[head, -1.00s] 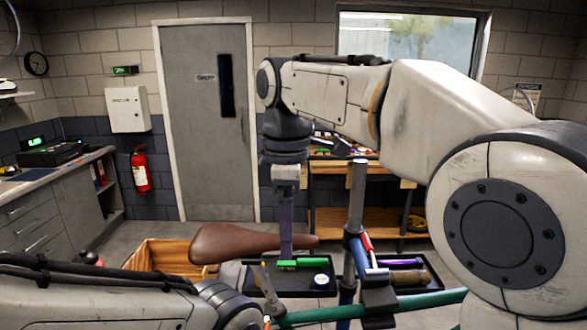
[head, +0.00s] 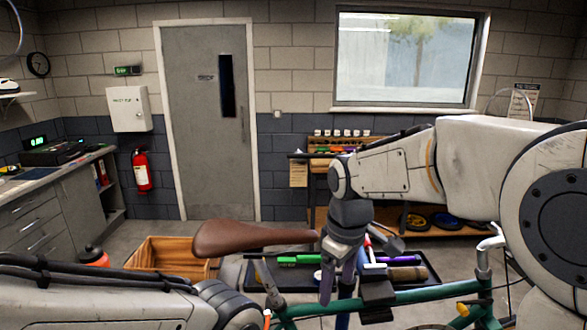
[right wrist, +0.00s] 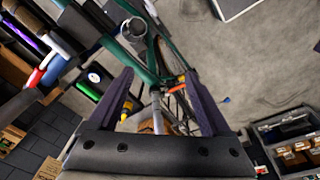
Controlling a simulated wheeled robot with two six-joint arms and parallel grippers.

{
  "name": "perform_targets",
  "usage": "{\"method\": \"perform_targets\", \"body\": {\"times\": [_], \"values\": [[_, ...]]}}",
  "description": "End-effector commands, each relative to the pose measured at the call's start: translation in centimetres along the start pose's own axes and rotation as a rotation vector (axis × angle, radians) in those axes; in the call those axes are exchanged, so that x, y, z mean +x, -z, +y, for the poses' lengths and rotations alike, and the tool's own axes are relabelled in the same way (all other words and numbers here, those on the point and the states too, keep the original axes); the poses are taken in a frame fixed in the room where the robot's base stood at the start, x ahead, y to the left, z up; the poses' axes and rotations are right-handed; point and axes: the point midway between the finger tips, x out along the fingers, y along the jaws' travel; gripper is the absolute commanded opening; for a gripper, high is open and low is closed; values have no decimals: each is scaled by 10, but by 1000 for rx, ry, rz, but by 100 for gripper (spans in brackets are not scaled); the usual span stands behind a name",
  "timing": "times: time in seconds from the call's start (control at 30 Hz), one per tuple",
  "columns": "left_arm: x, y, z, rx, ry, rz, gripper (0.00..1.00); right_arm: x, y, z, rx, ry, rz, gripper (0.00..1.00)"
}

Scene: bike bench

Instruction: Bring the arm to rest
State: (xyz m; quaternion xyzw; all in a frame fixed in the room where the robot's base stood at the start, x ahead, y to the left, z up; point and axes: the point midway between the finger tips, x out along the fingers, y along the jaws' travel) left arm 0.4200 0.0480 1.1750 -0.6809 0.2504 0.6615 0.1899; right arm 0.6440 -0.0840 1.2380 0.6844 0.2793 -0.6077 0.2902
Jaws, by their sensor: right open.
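My right arm reaches in from the right in the head view. Its gripper (head: 337,288) hangs down in front of the tool tray, near the green bike frame (head: 420,295). In the right wrist view the two fingers of the gripper (right wrist: 158,85) stand wide apart with nothing held between them. The green frame (right wrist: 135,58) lies beyond the fingers there; I cannot tell the exact gap. Part of my left arm crosses the lower left of the head view, and its gripper is out of view.
The brown saddle (head: 250,238) is just left of my right gripper. A black tray (head: 432,278) with tools sits behind the frame. A workbench (head: 318,215) stands against the back wall.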

Motion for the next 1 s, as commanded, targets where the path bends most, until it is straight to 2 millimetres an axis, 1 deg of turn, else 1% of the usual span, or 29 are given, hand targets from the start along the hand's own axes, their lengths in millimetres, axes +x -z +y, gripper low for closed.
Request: {"method": "perform_targets", "body": {"times": [0.03, 0.1, 0.2, 0.4, 0.7, 0.87, 1.0], "values": [[0, 0, 0, 0, 0, 0, 0, 16, -19, 5, 99, -7, 3, 82], [0, 0, 0, 0, 0, 0, 0, 35, -38, 9, 224, -21, 18, 82], [0, 0, 0, 0, 0, 0, 0, 55, -62, 11, 367, -36, 37, 82], [0, 0, 0, 0, 0, 0, 0, 83, -100, 9, 583, -57, 66, 82], [0, 0, 0, 0, 0, 0, 0, 109, -147, -3, 832, -79, 103, 82], [6, 0, 0, 0, 0, 0, 0, 105, -130, -29, 742, -50, 95, 82], [10, -1, -1, 0, 0, 0, 0, 100, -121, -56, 657, -21, 78, 82]]}}
